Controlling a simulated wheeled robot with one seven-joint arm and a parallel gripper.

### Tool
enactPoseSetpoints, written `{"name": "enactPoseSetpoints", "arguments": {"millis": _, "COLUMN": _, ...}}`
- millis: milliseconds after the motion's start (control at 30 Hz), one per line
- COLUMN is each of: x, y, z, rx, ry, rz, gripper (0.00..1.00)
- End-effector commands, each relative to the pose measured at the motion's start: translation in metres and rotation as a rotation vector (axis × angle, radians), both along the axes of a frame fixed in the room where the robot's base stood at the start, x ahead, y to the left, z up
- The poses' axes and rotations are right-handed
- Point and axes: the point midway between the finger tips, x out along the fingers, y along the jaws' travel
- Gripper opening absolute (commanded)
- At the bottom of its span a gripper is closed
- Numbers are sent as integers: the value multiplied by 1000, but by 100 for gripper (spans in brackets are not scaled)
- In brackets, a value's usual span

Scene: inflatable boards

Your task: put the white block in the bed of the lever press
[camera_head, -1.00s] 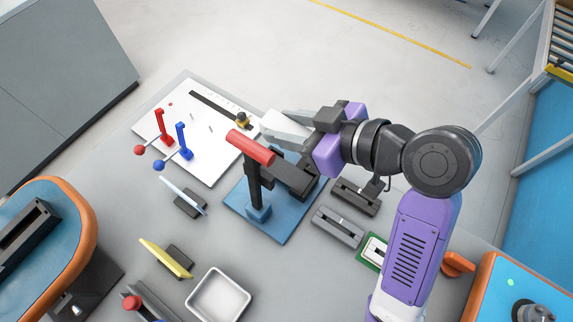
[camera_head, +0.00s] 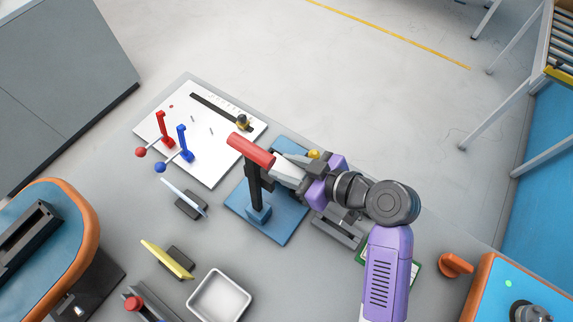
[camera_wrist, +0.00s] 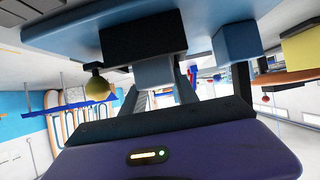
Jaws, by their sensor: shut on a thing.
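The lever press has a blue base plate (camera_head: 278,226), a dark post (camera_head: 254,188) and a red handle (camera_head: 250,150) in the head view. My gripper (camera_head: 280,168) is beside the red handle, over the base plate, and hides the press's dark bed there. In the wrist view, a pale grey-blue block (camera_wrist: 155,72), which looks like the white block in shade, sits between my fingers, and my gripper (camera_wrist: 160,85) is shut on it. A dark block (camera_wrist: 143,40), likely the bed, is close to it under the blue plate (camera_wrist: 190,14). I cannot tell whether they touch.
A white board (camera_head: 205,150) with red and blue levers stands left of the press. A white tray (camera_head: 218,296) and a yellow plate (camera_head: 166,259) are in front. Grey fixtures (camera_head: 340,230) lie to the right, beside my arm. A yellow knob (camera_head: 313,154) is behind my gripper.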

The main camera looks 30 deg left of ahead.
Motion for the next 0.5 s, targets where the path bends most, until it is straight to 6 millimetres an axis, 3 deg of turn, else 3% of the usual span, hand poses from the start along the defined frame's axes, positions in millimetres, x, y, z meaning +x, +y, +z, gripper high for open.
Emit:
{"name": "enactPoseSetpoints", "arguments": {"millis": 267, "x": 0, "y": 0, "z": -2, "rx": 0, "ry": 0, "rz": 0, "gripper": 0}}
{"name": "enactPoseSetpoints", "arguments": {"millis": 300, "x": 0, "y": 0, "z": -2, "rx": 0, "ry": 0, "rz": 0, "gripper": 40}}
{"name": "enactPoseSetpoints", "arguments": {"millis": 400, "x": 0, "y": 0, "z": -1, "rx": 0, "ry": 0, "rz": 0, "gripper": 58}}
{"name": "enactPoseSetpoints", "arguments": {"millis": 500, "x": 0, "y": 0, "z": -1, "rx": 0, "ry": 0, "rz": 0, "gripper": 58}}
